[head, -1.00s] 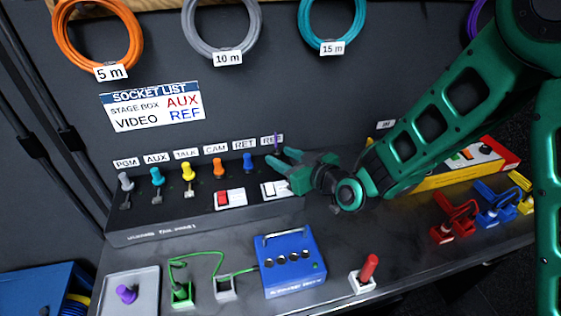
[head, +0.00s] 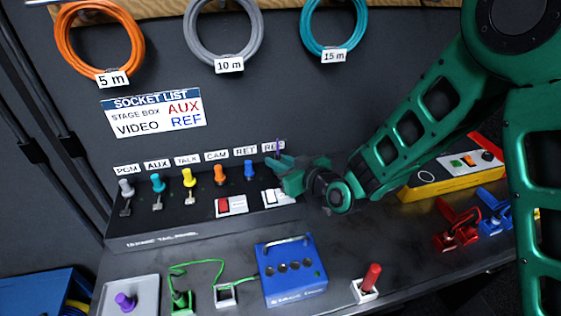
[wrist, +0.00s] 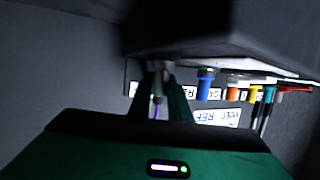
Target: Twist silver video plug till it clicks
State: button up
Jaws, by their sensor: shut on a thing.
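The silver video plug (wrist: 158,78), a pale grey body with a thin purple tail, shows between my fingers in the wrist view. In the head view my gripper (head: 277,172) hides its body; only the purple tail (head: 278,146) rises at the REF label. My gripper, also in the wrist view (wrist: 161,98), is shut on the plug at the REF end of the dark tail panel (head: 150,239). The socket mouth is hidden, so I cannot tell how the plug is seated or turned. The socket list (head: 152,110) pairs VIDEO with REF.
Blue (head: 249,170), orange, yellow, teal and grey (head: 126,188) plugs stand in a row left of my gripper. White (head: 276,197) and red switches sit just in front. A blue box (head: 290,275) and a red-handled switch (head: 371,278) stand on the bench.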

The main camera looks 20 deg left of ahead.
jog(key=shift+f, duration=0.15)
jog(key=shift+m+t+h, duration=0.5)
jog(key=shift+m+t, duration=0.1)
jog(key=shift+h, duration=0.3)
jog(key=shift+m+t+h, duration=0.7)
jog(key=shift+m+t, duration=0.1)
jog(key=shift+m, duration=0.1)
jog(key=shift+w+d+r, duration=0.1)
jog(key=shift+w+r, duration=0.05)
jog(key=shift+r, duration=0.05)
jog(key=shift+f+m+t, duration=0.1)
jog(key=shift+m+t, duration=0.2)
jog(key=shift+m, duration=0.1)
jog(key=shift+m+t+h, duration=0.3)
jog(key=shift+m+h, duration=0.2)
jog(key=shift+h, duration=0.3)
jog(key=shift+m+t+h, duration=0.6)
jog(key=shift+m+h, duration=0.5)
jog(key=shift+h, duration=0.1)
